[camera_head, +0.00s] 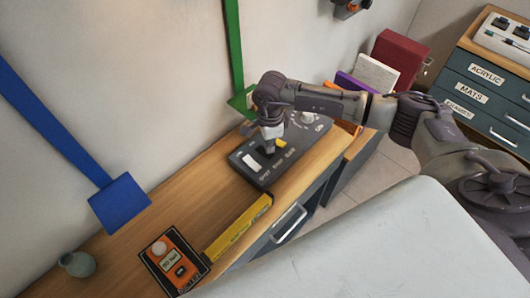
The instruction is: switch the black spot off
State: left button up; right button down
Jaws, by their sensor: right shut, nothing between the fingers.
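A dark grey switch panel (262,175) lies on the wooden top, with a white switch (251,163), a yellow switch (280,143) and a pale round knob (308,118) at its far end. Small labels run along its front edge, too small to read surely. My right gripper (269,149) is shut and empty, pointing down over the panel between the white and yellow switches. It hides part of the panel there, where a dark switch partly shows; I cannot tell its position or whether the fingertips touch it. My left gripper is not in view.
A yellow bar (238,229) lies along the worktop's front edge, near an orange device (172,261) and a grey-green vase (77,264). A blue paddle-shaped piece (120,203) is at the left. Books (399,55) stand beyond the panel; a drawer cabinet (482,88) is far right.

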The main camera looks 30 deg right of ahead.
aim_at(270, 155)
jog(key=shift+f+b, duration=1.05)
jog(key=shift+f, duration=0.15)
dwell(0.3)
jog(key=shift+r, duration=0.1)
jog(key=shift+r+p, duration=2)
jog(key=shift+r, duration=1.45)
jog(key=shift+s+f, duration=0.1)
